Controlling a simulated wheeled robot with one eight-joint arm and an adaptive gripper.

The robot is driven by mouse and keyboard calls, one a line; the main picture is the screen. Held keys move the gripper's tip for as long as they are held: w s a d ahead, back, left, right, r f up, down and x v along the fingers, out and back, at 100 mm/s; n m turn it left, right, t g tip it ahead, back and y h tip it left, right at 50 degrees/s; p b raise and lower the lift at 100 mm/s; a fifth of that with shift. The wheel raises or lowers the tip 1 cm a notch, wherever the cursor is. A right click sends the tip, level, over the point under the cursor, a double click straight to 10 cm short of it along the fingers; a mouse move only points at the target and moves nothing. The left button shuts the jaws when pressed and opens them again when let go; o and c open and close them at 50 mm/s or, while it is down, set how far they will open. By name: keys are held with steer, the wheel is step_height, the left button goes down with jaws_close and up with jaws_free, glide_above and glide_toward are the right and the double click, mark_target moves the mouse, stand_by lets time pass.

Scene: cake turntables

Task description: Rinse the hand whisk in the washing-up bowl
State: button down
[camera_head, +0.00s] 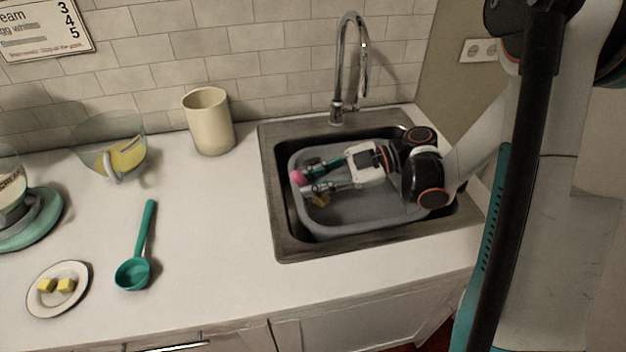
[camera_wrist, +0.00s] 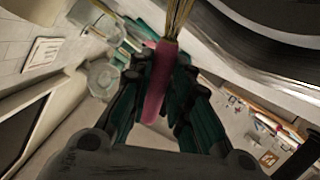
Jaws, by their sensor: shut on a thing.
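The hand whisk has a pink handle and yellow wires. In the wrist view its handle (camera_wrist: 155,88) lies between my gripper's fingers (camera_wrist: 160,66), and its wires (camera_wrist: 178,16) run out at the top edge. In the head view the pink handle end (camera_head: 297,178) shows at the fingertips, and the yellow wires (camera_head: 320,200) show just below them. My gripper (camera_head: 312,178) is shut on the handle, over the left part of the grey washing-up bowl (camera_head: 375,212). The bowl sits in the sink. I cannot tell whether the wires touch the bowl's floor or any water.
The steel sink (camera_head: 283,245) frames the bowl, with a tall tap (camera_head: 340,75) behind. A cream pot (camera_head: 208,125), glass bowl (camera_head: 95,160), teal ladle (camera_head: 133,272), plate (camera_head: 42,303) with yellow cubes and a teal turntable (camera_head: 40,225) stand left. The counter between ladle and sink is clear.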

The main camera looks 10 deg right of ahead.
steer(key=shift+f+b, duration=1.2)
steer(key=shift+f, duration=1.25)
stand_by(0.5)
step_height(320, 180, up, 19)
steer(key=p, duration=1.3)
steer(key=shift+r, duration=0.2)
stand_by(0.5)
steer(key=shift+r, duration=0.1)
stand_by(2.0)
